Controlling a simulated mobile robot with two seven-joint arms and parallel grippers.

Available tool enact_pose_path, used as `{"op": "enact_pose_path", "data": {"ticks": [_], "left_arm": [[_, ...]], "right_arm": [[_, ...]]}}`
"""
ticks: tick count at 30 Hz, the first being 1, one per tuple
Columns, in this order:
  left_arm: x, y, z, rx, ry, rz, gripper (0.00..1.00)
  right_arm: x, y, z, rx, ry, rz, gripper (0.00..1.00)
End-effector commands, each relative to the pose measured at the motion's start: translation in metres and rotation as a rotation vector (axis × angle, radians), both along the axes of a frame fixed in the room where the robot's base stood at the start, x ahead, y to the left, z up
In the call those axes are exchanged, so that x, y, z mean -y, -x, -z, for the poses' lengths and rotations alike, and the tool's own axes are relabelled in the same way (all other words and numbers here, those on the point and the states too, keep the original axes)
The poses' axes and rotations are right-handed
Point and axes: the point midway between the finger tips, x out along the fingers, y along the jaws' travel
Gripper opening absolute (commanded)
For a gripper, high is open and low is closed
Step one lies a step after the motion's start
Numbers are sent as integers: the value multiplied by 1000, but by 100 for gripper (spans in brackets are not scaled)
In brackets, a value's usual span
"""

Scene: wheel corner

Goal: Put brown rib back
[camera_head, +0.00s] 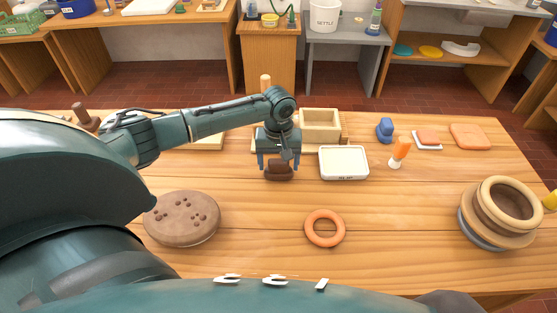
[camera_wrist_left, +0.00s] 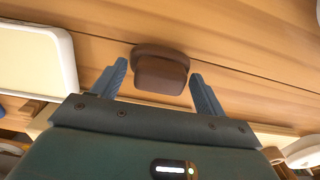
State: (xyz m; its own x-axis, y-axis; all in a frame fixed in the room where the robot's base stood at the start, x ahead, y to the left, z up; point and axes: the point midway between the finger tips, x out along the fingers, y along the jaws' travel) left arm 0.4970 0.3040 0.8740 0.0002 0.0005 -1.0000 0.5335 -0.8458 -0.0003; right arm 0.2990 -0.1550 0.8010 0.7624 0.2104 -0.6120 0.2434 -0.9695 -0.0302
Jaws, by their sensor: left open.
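The brown rib (camera_head: 278,173) is a small dark brown piece on the wooden table, directly below my left gripper (camera_head: 278,165). In the left wrist view the brown rib (camera_wrist_left: 160,69) shows at and just beyond the fingertips, roughly centred between them. My left gripper (camera_wrist_left: 158,80) is open, with one blue-grey finger on each side of it; I cannot tell whether either finger touches it. Part of the rib's top is hidden by the gripper in the head view. My right gripper is not in view.
A light wooden box (camera_head: 320,124) stands behind the gripper. A white tray (camera_head: 343,163) lies close to its right. A speckled brown disc (camera_head: 182,218), an orange ring (camera_head: 325,228) and stacked bowls (camera_head: 467,217) are nearer the front. Bare table lies between disc and ring.

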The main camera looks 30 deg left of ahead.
Motion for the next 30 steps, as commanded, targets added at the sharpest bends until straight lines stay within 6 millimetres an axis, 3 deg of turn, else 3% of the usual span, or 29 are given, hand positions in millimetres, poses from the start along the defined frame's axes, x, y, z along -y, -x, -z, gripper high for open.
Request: {"op": "enact_pose_path", "data": {"ticks": [8,11,15,21,30], "left_arm": [[-1,-1,6,3,-2,1,73],[0,-1,-25,6,1,1,73],[-5,9,-57,4,0,1,73],[-4,8,-102,5,2,0,73],[-4,9,-131,1,1,0,73]], "right_arm": [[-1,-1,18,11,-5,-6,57],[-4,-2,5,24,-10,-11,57],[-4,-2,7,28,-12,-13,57],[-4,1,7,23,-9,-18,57],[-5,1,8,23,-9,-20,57]]}}
